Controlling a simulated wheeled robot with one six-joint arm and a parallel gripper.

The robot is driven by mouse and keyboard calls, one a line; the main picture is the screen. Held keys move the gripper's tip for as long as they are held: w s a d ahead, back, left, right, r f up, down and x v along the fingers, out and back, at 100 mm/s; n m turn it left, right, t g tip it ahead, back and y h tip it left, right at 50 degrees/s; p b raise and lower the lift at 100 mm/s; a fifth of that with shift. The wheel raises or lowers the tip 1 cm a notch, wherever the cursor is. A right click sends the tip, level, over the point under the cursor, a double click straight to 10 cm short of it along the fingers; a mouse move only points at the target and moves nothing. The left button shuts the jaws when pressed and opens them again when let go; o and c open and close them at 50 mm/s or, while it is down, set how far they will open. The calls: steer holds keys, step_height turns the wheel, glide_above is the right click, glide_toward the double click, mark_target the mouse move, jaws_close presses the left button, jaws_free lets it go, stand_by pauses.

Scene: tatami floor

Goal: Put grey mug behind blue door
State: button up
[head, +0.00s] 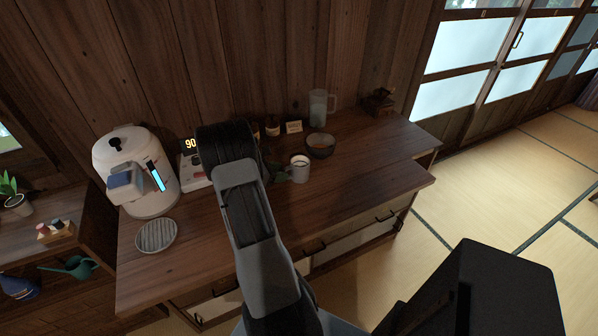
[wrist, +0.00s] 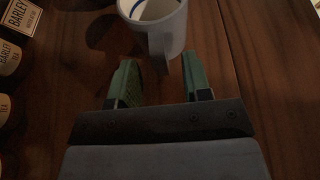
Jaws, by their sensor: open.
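A light grey mug (head: 299,169) stands upright on the wooden cabinet top. It also shows in the wrist view (wrist: 170,28), with a blue line inside its rim and its handle toward my gripper. My gripper (wrist: 160,75) is open and empty, its two green fingers pointing at the mug and its handle from just short of it. In the head view my gripper (head: 279,173) is partly hidden behind my arm, left of the mug. No blue door can be made out; my arm hides part of the cabinet front.
A dark bowl (head: 320,147) stands close behind the mug, with a clear pitcher (head: 318,108) beyond. Jars and a small barley sign (wrist: 22,16) line the back. A white dispenser (head: 136,170) and round coaster (head: 155,236) are at left. The cabinet top's right side is mostly clear.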

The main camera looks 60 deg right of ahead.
steer(key=shift+x, duration=1.15)
steer(key=shift+c, duration=0.2)
jaws_close()
